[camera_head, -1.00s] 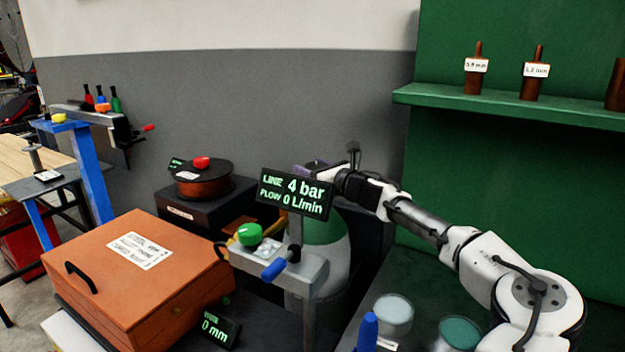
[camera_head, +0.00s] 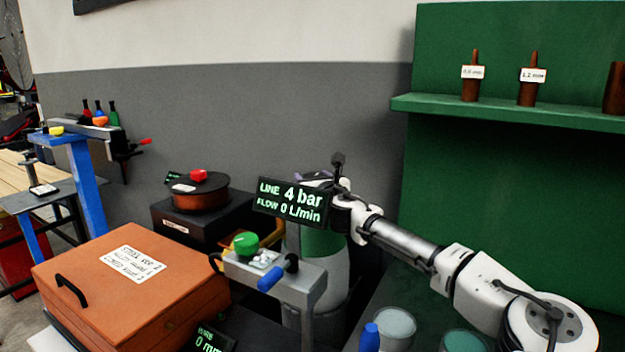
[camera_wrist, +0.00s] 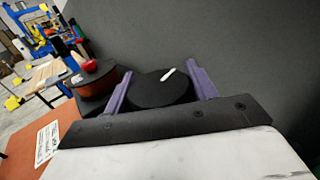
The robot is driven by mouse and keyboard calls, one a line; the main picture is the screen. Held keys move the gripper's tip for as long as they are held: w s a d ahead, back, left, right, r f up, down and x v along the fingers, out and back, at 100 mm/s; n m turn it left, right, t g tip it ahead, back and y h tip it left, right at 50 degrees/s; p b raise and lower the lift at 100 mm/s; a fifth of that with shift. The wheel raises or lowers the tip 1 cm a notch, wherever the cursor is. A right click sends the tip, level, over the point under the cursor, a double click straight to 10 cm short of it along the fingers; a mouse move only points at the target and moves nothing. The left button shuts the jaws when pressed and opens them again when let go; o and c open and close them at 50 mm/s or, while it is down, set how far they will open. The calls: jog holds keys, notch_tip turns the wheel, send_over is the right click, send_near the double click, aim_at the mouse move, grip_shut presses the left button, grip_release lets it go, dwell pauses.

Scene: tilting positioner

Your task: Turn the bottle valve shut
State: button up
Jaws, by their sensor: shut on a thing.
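The bottle (camera_head: 322,275) is a grey-white cylinder with a green band, standing behind the display post in the head view. Its valve is a round black knob (camera_wrist: 160,88) with a white pointer mark, seen in the wrist view. The mark points up and to the right there. My gripper (camera_wrist: 160,86) has its two purple fingers on either side of the knob and is shut on it. In the head view my gripper (camera_head: 318,176) is at the bottle's top, mostly hidden behind the display (camera_head: 292,202), which reads LINE 4 bar, FLOW 0 L/min.
A grey bracket (camera_head: 295,285) with a green knob (camera_head: 245,243) and blue-handled lever (camera_head: 271,279) stands in front of the bottle. An orange case (camera_head: 130,285) is at left, a wire spool (camera_head: 200,195) behind it. Cans (camera_head: 397,325) stand below my arm. A green shelf (camera_head: 510,112) is at right.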

dwell(0.3)
jog(key=o, duration=1)
jog(key=b+v, duration=0.2)
jog(key=v, duration=0.5)
jog(key=shift+s, duration=0.3)
